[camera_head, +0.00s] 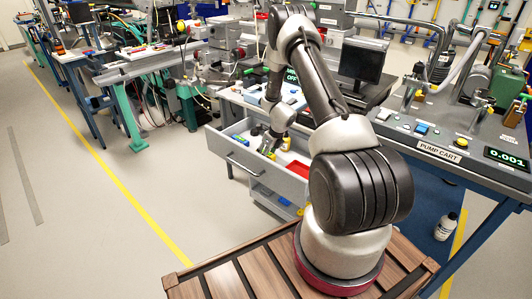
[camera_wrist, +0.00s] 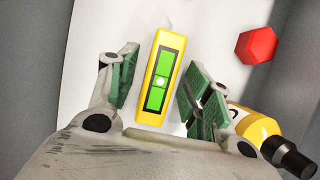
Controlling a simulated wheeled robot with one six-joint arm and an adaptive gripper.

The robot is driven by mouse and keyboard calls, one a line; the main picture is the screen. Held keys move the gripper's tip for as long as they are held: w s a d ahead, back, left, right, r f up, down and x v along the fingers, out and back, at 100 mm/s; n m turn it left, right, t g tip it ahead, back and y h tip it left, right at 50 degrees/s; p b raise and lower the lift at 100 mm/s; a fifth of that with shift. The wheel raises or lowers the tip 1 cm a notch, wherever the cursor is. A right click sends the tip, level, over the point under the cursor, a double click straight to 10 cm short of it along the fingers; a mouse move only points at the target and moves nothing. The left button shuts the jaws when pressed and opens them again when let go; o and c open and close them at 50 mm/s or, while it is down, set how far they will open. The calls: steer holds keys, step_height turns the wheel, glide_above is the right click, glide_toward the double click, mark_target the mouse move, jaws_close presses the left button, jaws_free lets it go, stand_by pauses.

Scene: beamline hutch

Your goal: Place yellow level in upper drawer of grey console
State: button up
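The yellow level (camera_wrist: 146,114), with a green face, lies on a white surface between grey walls in the wrist view. My gripper (camera_wrist: 160,84) is open, with one green-padded finger on each side of the level. Narrow gaps show between the pads and the level. In the head view my gripper (camera_head: 270,143) reaches down into the pulled-out upper drawer (camera_head: 243,163) of the grey console. The level cannot be clearly made out there behind the gripper.
In the wrist view a red hexagonal piece (camera_wrist: 257,45) lies upper right, and a yellow bottle with a black cap (camera_wrist: 255,128) lies close beside the right finger. The pump cart (camera_head: 440,153) stands to the right. Open floor (camera_head: 110,220) lies left of the drawer.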

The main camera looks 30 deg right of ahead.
steer(key=s+a+r+n, duration=0.3)
steer(key=s+r+n, duration=0.2)
steer(key=r, duration=0.7)
steer(key=s+a+r+n, duration=0.2)
steer(key=s+r+n, duration=0.3)
steer(key=r, duration=0.7)
steer(key=s+a+r+n, duration=0.3)
steer(key=s+r+n, duration=0.2)
steer(key=r, duration=0.8)
steer(key=s+a+r+n, duration=0.1)
steer(key=s+r+n, duration=0.3)
steer(key=s+n, duration=0.4)
steer(key=s+a+r+n+h, duration=0.1)
steer(key=s+r+n, duration=0.4)
steer(key=s, duration=1.2)
steer(key=n, duration=0.4)
steer(key=shift+s+h, duration=0.3)
steer(key=shift+r, duration=0.1)
